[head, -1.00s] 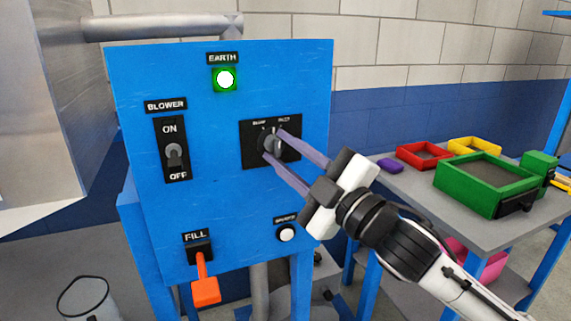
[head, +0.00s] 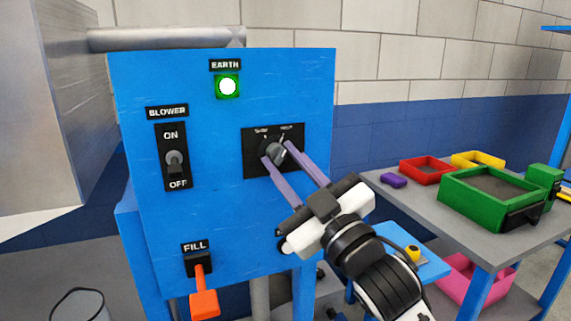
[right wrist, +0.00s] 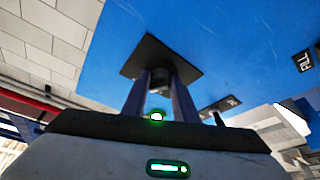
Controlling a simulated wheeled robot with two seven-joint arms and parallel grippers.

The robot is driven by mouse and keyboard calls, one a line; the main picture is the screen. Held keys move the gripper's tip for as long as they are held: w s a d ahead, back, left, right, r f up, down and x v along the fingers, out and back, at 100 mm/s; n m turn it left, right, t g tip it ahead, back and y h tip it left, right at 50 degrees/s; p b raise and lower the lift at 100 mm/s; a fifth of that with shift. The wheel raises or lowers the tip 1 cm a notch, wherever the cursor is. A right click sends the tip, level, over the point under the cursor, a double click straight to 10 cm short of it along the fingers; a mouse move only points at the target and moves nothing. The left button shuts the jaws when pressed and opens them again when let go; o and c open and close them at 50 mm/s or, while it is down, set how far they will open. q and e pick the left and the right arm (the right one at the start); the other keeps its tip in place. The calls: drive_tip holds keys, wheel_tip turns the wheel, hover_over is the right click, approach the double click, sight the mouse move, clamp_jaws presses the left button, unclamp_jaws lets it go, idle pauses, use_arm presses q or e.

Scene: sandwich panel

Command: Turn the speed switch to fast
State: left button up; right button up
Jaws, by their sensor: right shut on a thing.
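The speed switch (head: 274,151) is a dark round knob on a black plate (head: 254,167) at the right of the blue panel (head: 225,208). The plate has two small white labels above the knob, too small to read surely. My right gripper (head: 276,153) has its two purple fingers on either side of the knob and is shut on it. In the right wrist view the fingers reach up to the knob (right wrist: 160,76) on its black plate. The knob's pointer is partly hidden by the fingers. My left gripper is in neither view.
The panel also has a lit green EARTH lamp (head: 228,87), a BLOWER toggle (head: 174,163) and an orange FILL lever (head: 203,302). A grey table (head: 401,196) with red, yellow and green trays stands at the right.

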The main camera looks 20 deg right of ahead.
drive_tip(key=o, duration=1)
drive_tip(key=v, duration=1)
drive_tip(key=shift+s, duration=0.15)
